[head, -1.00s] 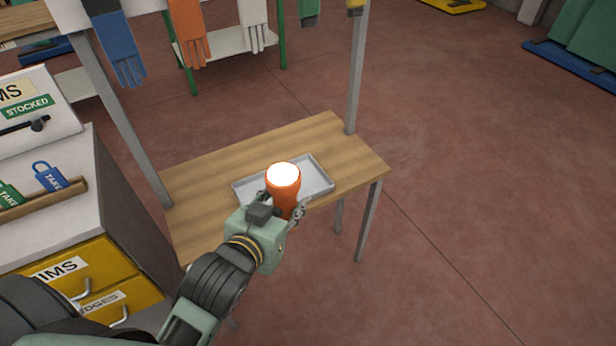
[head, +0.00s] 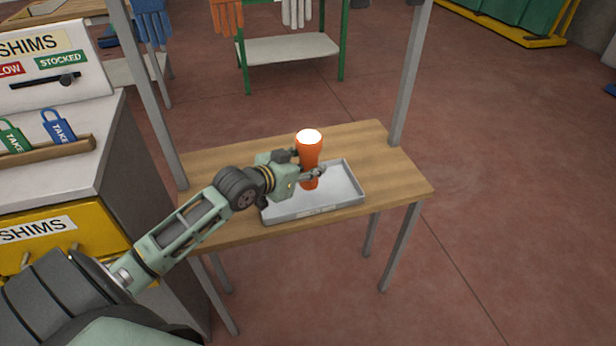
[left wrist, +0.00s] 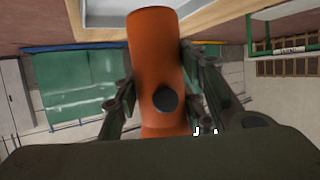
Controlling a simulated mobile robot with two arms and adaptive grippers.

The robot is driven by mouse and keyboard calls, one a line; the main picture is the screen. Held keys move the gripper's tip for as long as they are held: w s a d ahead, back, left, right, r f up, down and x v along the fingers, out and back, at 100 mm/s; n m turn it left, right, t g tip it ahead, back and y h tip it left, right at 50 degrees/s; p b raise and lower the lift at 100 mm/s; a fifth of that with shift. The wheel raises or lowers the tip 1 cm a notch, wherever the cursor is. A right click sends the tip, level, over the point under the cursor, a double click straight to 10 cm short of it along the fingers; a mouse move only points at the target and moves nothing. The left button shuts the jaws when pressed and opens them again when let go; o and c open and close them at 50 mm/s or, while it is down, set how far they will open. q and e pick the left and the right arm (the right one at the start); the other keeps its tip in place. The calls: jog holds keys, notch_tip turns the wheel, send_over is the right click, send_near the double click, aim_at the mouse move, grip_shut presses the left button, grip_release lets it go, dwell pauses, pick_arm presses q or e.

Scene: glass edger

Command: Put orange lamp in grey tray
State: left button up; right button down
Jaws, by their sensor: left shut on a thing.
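The orange lamp (head: 309,150) is upright with its lit white end up. My left gripper (head: 312,174) is shut on the lamp's side. In the left wrist view the lamp (left wrist: 156,75) stands between the two fingers (left wrist: 160,90), with a round black button showing. The grey tray (head: 345,188) lies on the wooden table. In the head view the lamp overlaps the tray; I cannot tell whether its lower end touches the tray floor. A strip of the tray (left wrist: 100,14) shows at the top of the left wrist view. My right gripper is out of view.
The wooden table (head: 390,160) has grey posts and clear wood around the tray. A cabinet (head: 60,180) with yellow drawers and padlocks stands at the left. Gloves (head: 226,16) hang behind.

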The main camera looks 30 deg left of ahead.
aim_at(308, 163)
pick_arm(q)
jog(key=shift+w+a+f, duration=0.3)
jog(key=shift+w+f, duration=0.1)
jog(key=shift+f, duration=0.55)
jog(key=shift+w+a+f, duration=0.3)
jog(key=shift+w+f, duration=0.05)
jog(key=shift+f, duration=0.6)
jog(key=shift+w+a+f, duration=0.3)
jog(key=shift+w+f, duration=0.1)
jog(key=shift+f, duration=0.55)
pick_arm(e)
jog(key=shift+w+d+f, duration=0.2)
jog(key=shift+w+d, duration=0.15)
pick_arm(q)
jog(key=shift+f, duration=0.1)
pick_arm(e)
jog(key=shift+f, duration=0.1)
pick_arm(q)
jog(key=o, duration=1.3)
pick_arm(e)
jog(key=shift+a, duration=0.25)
